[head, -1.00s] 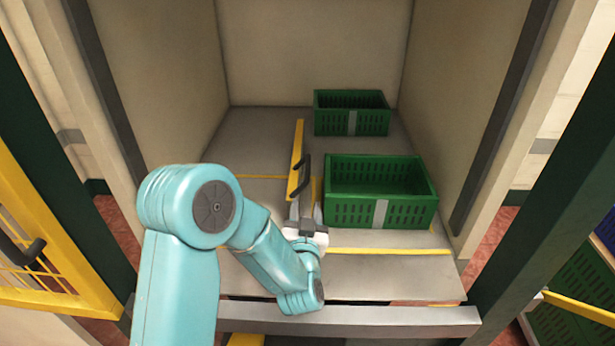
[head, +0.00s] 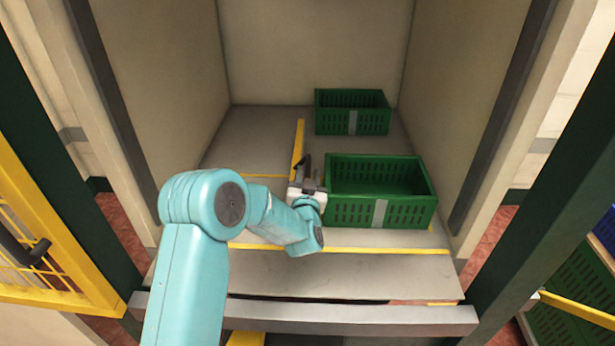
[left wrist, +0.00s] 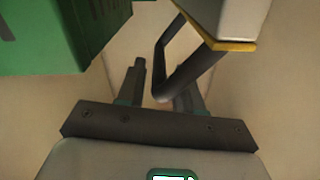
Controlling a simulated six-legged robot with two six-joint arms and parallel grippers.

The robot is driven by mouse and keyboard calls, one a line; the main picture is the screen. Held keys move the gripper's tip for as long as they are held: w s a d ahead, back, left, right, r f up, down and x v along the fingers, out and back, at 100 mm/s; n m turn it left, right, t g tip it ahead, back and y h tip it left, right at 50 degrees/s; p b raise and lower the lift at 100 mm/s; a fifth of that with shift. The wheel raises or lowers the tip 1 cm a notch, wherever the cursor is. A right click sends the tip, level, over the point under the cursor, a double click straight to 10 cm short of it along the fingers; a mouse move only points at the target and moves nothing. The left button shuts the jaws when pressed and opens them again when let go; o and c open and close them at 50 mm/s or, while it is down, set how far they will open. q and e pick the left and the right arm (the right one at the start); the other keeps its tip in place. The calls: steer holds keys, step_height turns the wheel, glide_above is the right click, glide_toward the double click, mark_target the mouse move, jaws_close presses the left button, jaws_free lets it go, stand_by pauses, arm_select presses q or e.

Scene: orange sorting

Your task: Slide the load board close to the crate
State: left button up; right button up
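The load board (head: 298,140) is a narrow upright panel with a yellow edge, standing left of the near green crate (head: 380,208). Its black handle (head: 304,163) shows in part. In the left wrist view the board (left wrist: 240,22) is at upper right, the handle (left wrist: 165,62) is a bent black bar, and the crate (left wrist: 30,45) is at upper left. My left gripper (head: 307,172) is at the handle, beside the crate's left wall. Its fingers (left wrist: 160,82) are apart, with the handle's bend between or over them; contact is unclear. My right gripper is out of view.
A second green crate (head: 352,122) stands farther back on the grey floor (head: 240,140) of the walled bay. Yellow lines (head: 380,250) mark the floor. A metal rail (head: 400,318) crosses the front edge. Floor left of the board is clear.

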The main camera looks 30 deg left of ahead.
arm_select(q)
jaws_close()
steer(key=w+d, duration=0.1)
steer(key=d+b, duration=0.1)
steer(key=d, duration=0.1)
steer(key=w+d, duration=0.1)
steer(key=shift+w+d+f, duration=0.15)
steer(key=shift+w+d, duration=0.1)
steer(key=shift+w, duration=0.1)
steer(key=shift+s+a, duration=0.15)
steer(key=shift+a, duration=0.05)
steer(key=shift+o, duration=1.5)
jaws_free()
steer(key=shift+d, duration=0.1)
steer(key=b+v, duration=0.1)
steer(key=v, duration=1.5)
steer(key=shift+s, duration=0.15)
